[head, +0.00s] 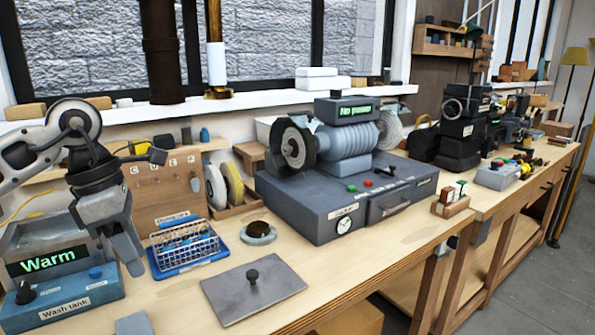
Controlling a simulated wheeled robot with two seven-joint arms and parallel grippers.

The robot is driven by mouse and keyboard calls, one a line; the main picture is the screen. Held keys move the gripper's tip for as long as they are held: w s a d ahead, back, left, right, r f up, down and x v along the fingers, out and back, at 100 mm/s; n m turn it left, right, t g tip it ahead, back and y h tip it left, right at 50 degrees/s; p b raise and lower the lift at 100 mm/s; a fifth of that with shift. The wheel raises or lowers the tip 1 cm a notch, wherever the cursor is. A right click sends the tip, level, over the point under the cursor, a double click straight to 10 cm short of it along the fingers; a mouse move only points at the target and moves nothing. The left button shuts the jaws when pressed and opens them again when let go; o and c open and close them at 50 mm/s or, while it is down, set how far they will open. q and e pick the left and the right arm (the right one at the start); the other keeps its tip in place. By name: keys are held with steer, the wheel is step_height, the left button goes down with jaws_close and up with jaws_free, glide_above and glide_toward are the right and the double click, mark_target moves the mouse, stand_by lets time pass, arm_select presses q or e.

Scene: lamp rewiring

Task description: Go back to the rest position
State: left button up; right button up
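My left gripper (127,245) hangs over the bench at the left, fingers pointing down, beside the right end of the wash tank (75,300). The tank has a green "Warm" display. The fingers overlap in this view, so I cannot tell whether they are open or shut; no held object shows. The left arm comes in bent from the left edge. My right gripper is not in view.
A blue drying tray with a wire rack (183,245) stands just right of the gripper. A grey plate with a knob (253,290) lies in front. A bench grinder (345,165) reading "No power" stands behind. Bare bench top shows right of the plate (350,262).

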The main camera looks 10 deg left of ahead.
arm_select(q)
steer(key=s+d+f+n+t+h, duration=0.1)
steer(key=s+d+f+n+h, duration=0.1)
steer(key=d+n+h, duration=0.65)
steer(key=s+d+f+n+t+h, duration=0.25)
steer(key=d+h, duration=0.75)
steer(key=d, duration=0.8)
steer(key=w+a+f+n+t+y, duration=0.1)
steer(key=a+f+n+t+y, duration=0.45)
steer(key=n, duration=0.75)
steer(key=a+f+n+t+y, duration=0.3)
steer(key=f+n+t+y, duration=0.4)
steer(key=f+n, duration=0.45)
steer(key=s+a+f+n+g+y, duration=0.2)
steer(key=s+f+n+g, duration=0.1)
steer(key=s+f, duration=0.3)
steer(key=s+a+f+n+g+y, duration=0.2)
steer(key=s+f+n+g+y, duration=0.1)
steer(key=s+f+n, duration=0.3)
steer(key=shift+s+a+f, duration=0.15)
steer(key=shift+a+f, duration=0.15)
steer(key=shift+f, duration=0.45)
